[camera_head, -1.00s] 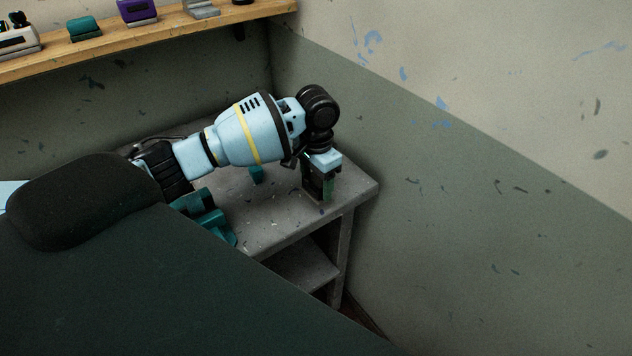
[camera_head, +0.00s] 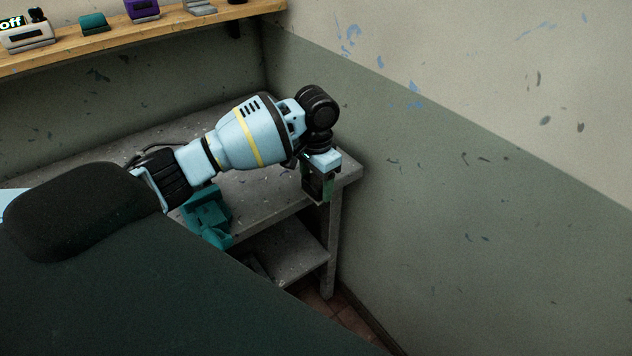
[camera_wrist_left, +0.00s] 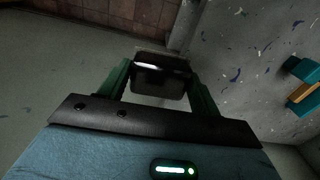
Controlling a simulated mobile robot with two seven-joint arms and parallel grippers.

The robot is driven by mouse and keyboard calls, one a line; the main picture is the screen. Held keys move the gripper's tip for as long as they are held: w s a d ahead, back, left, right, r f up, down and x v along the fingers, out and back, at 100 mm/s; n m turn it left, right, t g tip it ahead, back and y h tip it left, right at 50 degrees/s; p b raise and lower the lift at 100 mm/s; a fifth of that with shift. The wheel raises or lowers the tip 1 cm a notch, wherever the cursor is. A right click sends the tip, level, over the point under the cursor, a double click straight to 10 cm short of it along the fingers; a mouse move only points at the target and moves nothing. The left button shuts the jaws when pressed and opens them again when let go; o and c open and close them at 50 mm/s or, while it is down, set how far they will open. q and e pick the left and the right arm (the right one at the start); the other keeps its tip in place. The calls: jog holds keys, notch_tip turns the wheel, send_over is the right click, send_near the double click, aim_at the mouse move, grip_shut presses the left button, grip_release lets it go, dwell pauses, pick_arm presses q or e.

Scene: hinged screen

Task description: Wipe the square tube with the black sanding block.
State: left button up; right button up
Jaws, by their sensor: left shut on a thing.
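My left gripper (camera_head: 319,186) is by the front right corner of the grey bench, pointing down. In the left wrist view its green fingers (camera_wrist_left: 160,82) are shut on a dark block, which looks like the black sanding block (camera_wrist_left: 158,84). The block is clear of the bench top in that view. A teal fixture (camera_head: 207,214) sits at the bench's front edge, left of the gripper and partly behind my arm. I cannot make out the square tube for certain. The wrist view shows a teal piece (camera_wrist_left: 299,70) with an orange-brown part (camera_wrist_left: 301,92). My right gripper is not in view.
The grey bench (camera_head: 262,187) has a lower shelf (camera_head: 287,249) and stands against the walls. A wooden wall shelf (camera_head: 170,26) above holds several small devices.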

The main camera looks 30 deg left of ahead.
pick_arm(q)
jog(key=o, duration=0.5)
jog(key=c, duration=0.3)
jog(key=shift+s+d+r, duration=0.1)
jog(key=shift+d, duration=0.05)
jog(key=shift+c, duration=0.2)
jog(key=s+d+r+n, duration=0.3)
jog(key=s+d+r, duration=0.1)
jog(key=s+d, duration=0.5)
jog(key=s, duration=0.2)
jog(key=shift+s+n, duration=0.4)
jog(key=shift+d, duration=0.1)
